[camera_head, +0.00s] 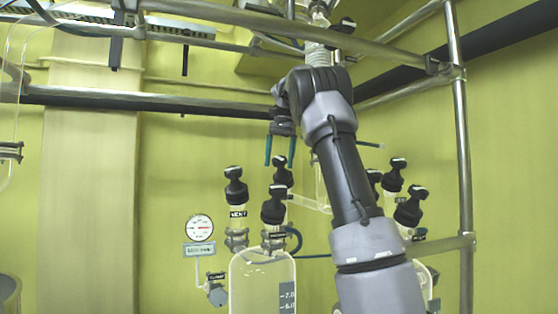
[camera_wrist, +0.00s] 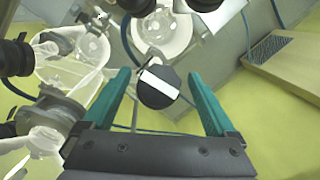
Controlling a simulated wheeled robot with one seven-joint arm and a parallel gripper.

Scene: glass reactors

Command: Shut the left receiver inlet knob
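The left receiver (camera_head: 255,285) is a clear glass vessel with a printed scale, low in the middle of the head view. Several black knobs stand above it: a left one (camera_head: 235,187) labelled VENT, a front one (camera_head: 274,208) with a label too small to read, and a back one (camera_head: 283,172) with no readable label. My gripper (camera_head: 280,160) points down with its teal fingers apart, just above the back knob. In the wrist view a round black knob with a white bar (camera_wrist: 158,87) shows between the open fingers of my gripper (camera_wrist: 158,74). I see no contact.
A pressure gauge (camera_head: 199,228) is left of the receiver. More black knobs (camera_head: 392,175) stand right of my arm. Metal frame rails (camera_head: 463,150) run above and at the right. Glassware (camera_wrist: 75,55) is close left in the wrist view; its right side is more open.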

